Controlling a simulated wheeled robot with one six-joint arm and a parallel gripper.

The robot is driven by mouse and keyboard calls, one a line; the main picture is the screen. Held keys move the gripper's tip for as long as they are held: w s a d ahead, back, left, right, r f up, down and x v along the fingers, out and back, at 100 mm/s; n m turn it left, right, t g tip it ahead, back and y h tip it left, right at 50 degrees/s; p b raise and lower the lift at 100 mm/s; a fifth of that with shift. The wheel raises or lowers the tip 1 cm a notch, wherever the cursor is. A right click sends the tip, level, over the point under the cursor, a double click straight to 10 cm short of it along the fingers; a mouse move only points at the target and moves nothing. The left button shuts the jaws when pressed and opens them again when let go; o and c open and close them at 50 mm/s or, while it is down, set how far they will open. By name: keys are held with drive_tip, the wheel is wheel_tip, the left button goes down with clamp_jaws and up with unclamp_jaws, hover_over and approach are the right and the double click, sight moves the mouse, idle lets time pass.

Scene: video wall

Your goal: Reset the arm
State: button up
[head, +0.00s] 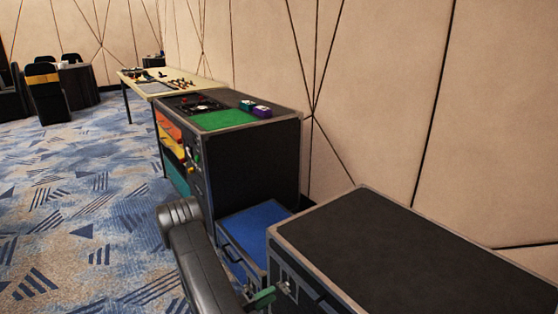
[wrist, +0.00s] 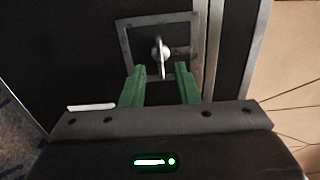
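My gripper (wrist: 161,70) has two green fingers, spread apart with nothing held between them. In the wrist view a small silver latch handle (wrist: 161,50) in a square metal-framed plate lies just beyond the fingertips, in line with the gap. The fingers do not visibly touch it. In the head view my arm reaches down at the bottom centre, and a green finger of my gripper (head: 263,297) is beside the near black case (head: 400,250), close to the latch (head: 284,287) on its front side. Most of the gripper is hidden there by my arm or the picture edge.
A blue-topped box (head: 255,225) stands between the near case and a taller black case (head: 250,160) with a green mat (head: 222,119). A table (head: 150,88) with small items is behind. The wall (head: 380,80) runs along the right. Carpet (head: 80,200) at left is open.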

sight(281, 289)
drive_tip(key=p+v, duration=0.2)
drive_tip(key=v, duration=0.7)
drive_tip(key=b+x, duration=0.3)
drive_tip(key=x, duration=1)
drive_tip(key=shift+d+f, duration=0.1)
drive_tip(key=shift+d, duration=0.05)
drive_tip(key=shift+w+d, duration=0.15)
drive_tip(key=shift+s+a+n+p, duration=0.2)
drive_tip(key=shift+a+n, duration=0.1)
drive_tip(key=shift+n, duration=0.85)
drive_tip(key=shift+s+a+n+p, duration=0.1)
drive_tip(key=shift+s+a+n, duration=0.15)
drive_tip(key=shift+n, duration=0.85)
drive_tip(key=shift+s+a+n+p, duration=0.15)
drive_tip(key=shift+a+n, duration=0.2)
drive_tip(key=shift+n, duration=0.8)
